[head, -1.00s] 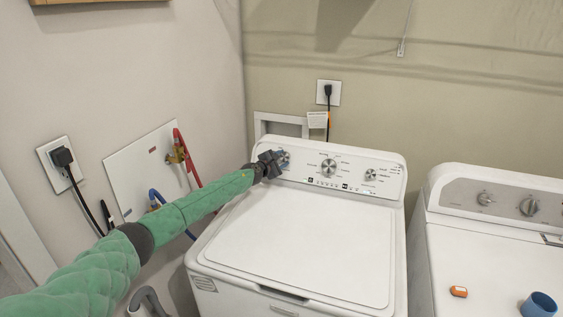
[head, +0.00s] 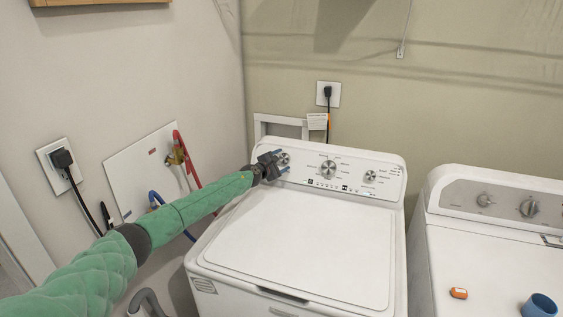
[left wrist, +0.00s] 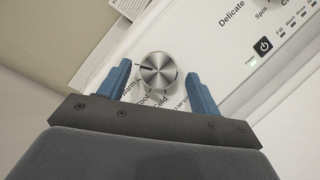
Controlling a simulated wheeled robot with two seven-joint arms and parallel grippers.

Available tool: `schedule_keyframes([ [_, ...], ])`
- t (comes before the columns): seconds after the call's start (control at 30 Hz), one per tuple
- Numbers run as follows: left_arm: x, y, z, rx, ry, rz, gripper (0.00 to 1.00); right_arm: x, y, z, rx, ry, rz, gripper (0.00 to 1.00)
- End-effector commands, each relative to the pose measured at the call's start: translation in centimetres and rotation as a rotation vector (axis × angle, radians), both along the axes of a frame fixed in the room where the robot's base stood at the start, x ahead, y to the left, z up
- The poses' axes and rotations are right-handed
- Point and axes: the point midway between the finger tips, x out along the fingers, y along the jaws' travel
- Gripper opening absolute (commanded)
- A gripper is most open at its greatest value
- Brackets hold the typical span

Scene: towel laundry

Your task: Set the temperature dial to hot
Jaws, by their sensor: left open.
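The temperature dial (left wrist: 159,72) is a round silver knob on the washer's white control panel. In the left wrist view its dark pointer mark points left, near a partly hidden label that reads like "Warm"; "Cool" and "Cold" show below it. My left gripper (left wrist: 158,88) is open, with its blue fingers on either side of the dial, the left one close to it and the right one a little apart. In the head view my left gripper (head: 279,164) is at the panel's left end, partly covering the dial (head: 284,158). My right gripper is not in view.
The washer (head: 300,240) has a closed lid and two other dials, a middle one (head: 328,168) and a right one (head: 370,177). A second machine (head: 470,250) at right bears an orange item (head: 458,293) and a blue cup (head: 540,305). Hoses (head: 187,160) hang at the left wall.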

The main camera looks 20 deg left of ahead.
Motion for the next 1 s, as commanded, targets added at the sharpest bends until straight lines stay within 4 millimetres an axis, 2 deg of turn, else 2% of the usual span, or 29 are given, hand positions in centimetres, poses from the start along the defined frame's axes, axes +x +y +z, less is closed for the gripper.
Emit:
schedule_keyframes([
  [0.6,-6.1,2.2,0.8,0.002,0.0,-0.002,0.64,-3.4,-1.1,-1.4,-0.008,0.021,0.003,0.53],
  [1.0,-6.9,2.4,0.8,0.0,0.0,-0.001,0.64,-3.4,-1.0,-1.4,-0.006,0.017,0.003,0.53],
])
